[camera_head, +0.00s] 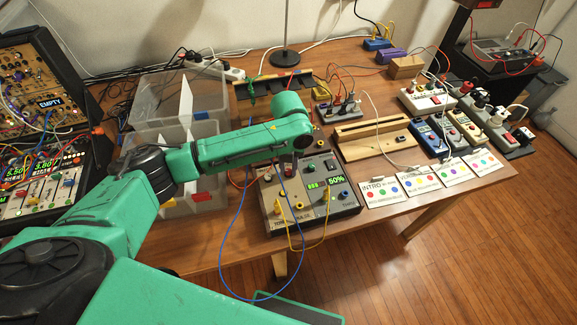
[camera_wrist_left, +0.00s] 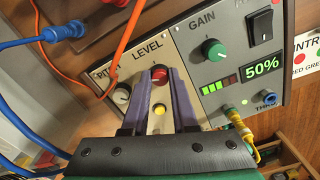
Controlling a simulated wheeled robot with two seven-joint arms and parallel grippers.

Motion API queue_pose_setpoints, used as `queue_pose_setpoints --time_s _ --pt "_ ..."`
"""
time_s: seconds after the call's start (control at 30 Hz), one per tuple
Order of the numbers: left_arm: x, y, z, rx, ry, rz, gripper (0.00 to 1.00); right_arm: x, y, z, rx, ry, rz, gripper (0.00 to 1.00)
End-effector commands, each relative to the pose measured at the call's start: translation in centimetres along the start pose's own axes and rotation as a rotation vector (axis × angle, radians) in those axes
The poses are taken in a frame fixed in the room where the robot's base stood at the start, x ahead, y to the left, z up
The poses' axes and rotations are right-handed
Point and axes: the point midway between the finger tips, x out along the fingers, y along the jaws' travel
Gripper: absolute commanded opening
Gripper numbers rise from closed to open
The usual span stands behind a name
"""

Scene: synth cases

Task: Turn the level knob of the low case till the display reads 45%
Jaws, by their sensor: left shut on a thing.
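The low case (camera_head: 308,222) stands near the table's front edge, with cables plugged into it. Its display (camera_head: 336,180) reads 50%; it also shows in the left wrist view (camera_wrist_left: 263,67), with a bar display beside it. The red level knob (camera_wrist_left: 159,72) sits under the LEVEL label. My left gripper (camera_wrist_left: 159,78) is shut on this knob, one grey-purple finger on each side. In the head view my left gripper (camera_head: 289,166) reaches down onto the case's upper left part and hides the knob. My right gripper is in neither view.
The green GAIN knob (camera_wrist_left: 213,50) and a dark PITCH knob (camera_wrist_left: 122,93) flank the level knob. A yellow cable (camera_wrist_left: 240,130) and an orange cable (camera_wrist_left: 123,45) run close by. Label cards (camera_head: 380,193) lie right of the case.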

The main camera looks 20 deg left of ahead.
Motion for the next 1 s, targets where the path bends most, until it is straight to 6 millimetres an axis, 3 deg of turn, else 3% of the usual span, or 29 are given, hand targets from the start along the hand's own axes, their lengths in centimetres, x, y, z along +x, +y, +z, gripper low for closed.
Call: queue_pose_setpoints --time_s 0.03,0.1,0.37,0.4,0.47,0.83,1.0 --pt "-0.7 0.0 0.0 -0.035 0.001 0.001 0.0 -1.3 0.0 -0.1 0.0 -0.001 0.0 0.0" --pt "-0.5 0.0 0.0 -0.084 0.001 0.0 0.0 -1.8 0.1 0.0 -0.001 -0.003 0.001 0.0" --pt "-0.1 0.0 0.1 -0.102 -0.003 -0.001 0.0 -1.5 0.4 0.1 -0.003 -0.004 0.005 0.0" --pt "-0.2 0.0 0.1 -0.102 -0.003 -0.001 0.34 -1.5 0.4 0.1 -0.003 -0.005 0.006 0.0" --pt "-0.2 0.0 0.1 -0.101 -0.003 -0.001 0.57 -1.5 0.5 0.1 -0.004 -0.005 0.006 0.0" --pt "-0.5 0.0 0.1 -0.101 -0.001 -0.002 0.57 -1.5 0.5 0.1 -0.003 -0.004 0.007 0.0" --pt "-3.8 -0.1 0.1 -0.099 -0.005 -0.003 0.57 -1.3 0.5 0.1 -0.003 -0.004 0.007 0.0"
